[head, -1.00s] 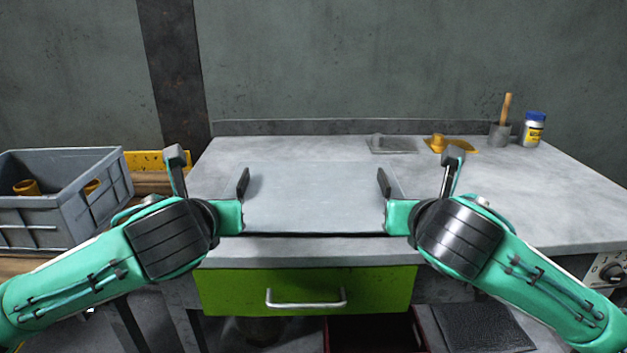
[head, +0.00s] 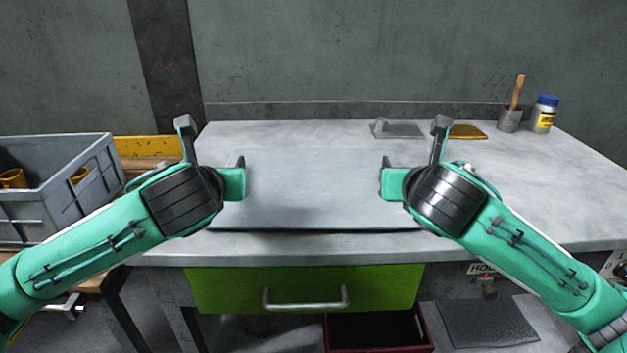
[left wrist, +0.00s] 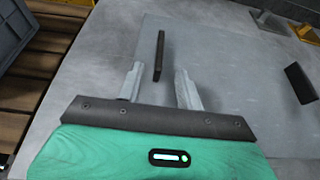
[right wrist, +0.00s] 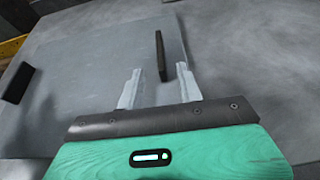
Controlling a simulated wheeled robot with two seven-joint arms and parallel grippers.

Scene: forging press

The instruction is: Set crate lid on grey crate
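The crate lid (head: 312,192) is a flat light-grey panel lying on the bench, with an upright dark handle near each side. The grey crate (head: 72,198) stands at the far left, open on top, with orange-brown round parts inside. My left gripper (left wrist: 158,72) is open, its fingertips on either side of the near end of the lid's left handle (left wrist: 159,52). My right gripper (right wrist: 158,72) is open in the same way around the near end of the right handle (right wrist: 161,54). Contact with the handles cannot be told.
The bench top (head: 520,200) is clear to the right. At the back are a grey plate (head: 400,131), a yellow plate (head: 467,132), a cup with a wooden-handled tool (head: 510,120) and a blue-capped jar (head: 543,115). A green drawer (head: 305,288) is below.

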